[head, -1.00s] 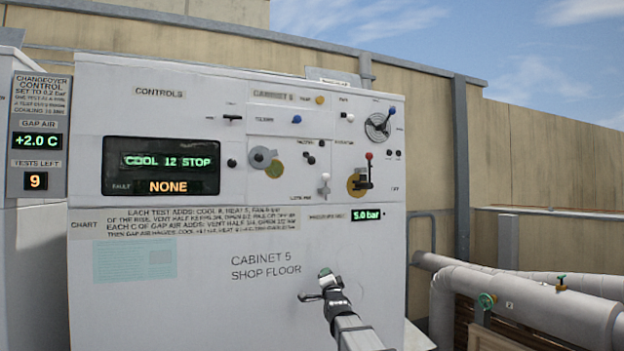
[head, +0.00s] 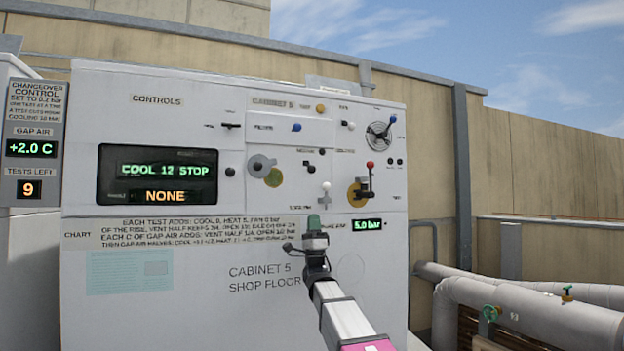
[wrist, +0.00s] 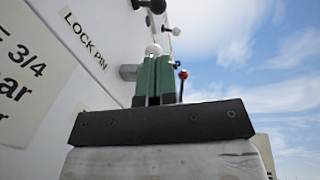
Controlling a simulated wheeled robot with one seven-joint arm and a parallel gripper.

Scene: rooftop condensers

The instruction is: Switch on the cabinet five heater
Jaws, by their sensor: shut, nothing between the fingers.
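The cabinet five control panel (head: 215,95) faces me. It carries several knobs, levers and toggles, with small labels too blurred to read, so I cannot tell which is the heater's. Its display (head: 157,175) reads "COOL 12 STOP" with fault "NONE", and a pressure readout (head: 367,225) shows 5.0 bar. My gripper (head: 314,222), with green fingers, is shut and empty, just below a white-knobbed lock pin (head: 325,187).
A red-knobbed lever (head: 370,165) on a yellow plate stands right of the lock pin. A side panel (head: 32,145) at left reads gap air +2.0 C and tests left 9. Thick pipes (head: 540,308) with valves run at lower right. Open space lies above the cabinet.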

